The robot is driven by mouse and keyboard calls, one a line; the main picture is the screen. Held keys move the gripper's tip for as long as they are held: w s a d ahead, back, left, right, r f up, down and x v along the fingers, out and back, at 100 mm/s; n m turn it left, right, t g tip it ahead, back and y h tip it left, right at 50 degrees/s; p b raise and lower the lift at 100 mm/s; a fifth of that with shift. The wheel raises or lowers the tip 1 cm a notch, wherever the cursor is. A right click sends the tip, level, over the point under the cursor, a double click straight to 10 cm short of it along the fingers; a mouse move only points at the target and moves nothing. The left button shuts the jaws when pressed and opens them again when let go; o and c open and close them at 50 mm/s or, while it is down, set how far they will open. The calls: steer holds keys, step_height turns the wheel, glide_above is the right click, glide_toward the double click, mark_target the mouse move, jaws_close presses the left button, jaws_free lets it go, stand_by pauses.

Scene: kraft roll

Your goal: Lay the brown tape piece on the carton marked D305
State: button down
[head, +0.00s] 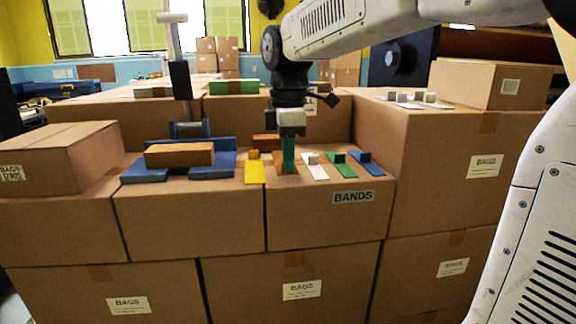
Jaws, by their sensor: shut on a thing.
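The brown tape piece (279,164) is in line with a row of coloured strips on the carton labelled BANDS. My gripper (288,160) points down with its teal fingers at the brown piece and is shut on it. The fingers hide part of the piece, and I cannot tell whether it touches the carton top. The carton marked D305 (70,150) stands at the far left, its label on the front face at the picture's left edge. Its top looks bare.
Yellow (255,173), white (315,171), green (341,170) and blue (367,168) strips lie beside the brown one. A blue stand (222,168) with a brown block (180,155) and an upright post (180,80) lies between my gripper and the D305 carton. Taller cartons (440,150) rise at right.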

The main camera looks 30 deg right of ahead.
steer(key=shift+r, duration=0.85)
steer(key=s+r, duration=0.1)
steer(key=s, duration=1.5)
steer(key=shift+a, duration=0.3)
